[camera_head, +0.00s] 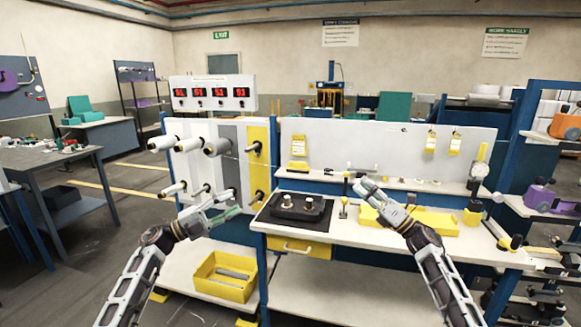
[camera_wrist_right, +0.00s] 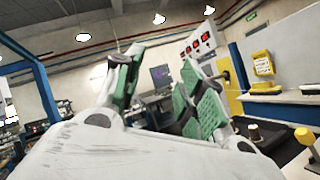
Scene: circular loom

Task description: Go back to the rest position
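My right gripper (camera_head: 358,184) is above the workbench (camera_head: 345,232), near the black mat with a dark device (camera_head: 297,208). In the right wrist view its two green-padded fingers (camera_wrist_right: 162,98) stand apart with nothing between them, so it is open and empty.
A yellow bin (camera_head: 432,220) sits on the bench behind my right arm. Another yellow bin (camera_head: 222,285) with grey rods is on the low shelf at left. Red displays (camera_head: 212,92) top the roller panel.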

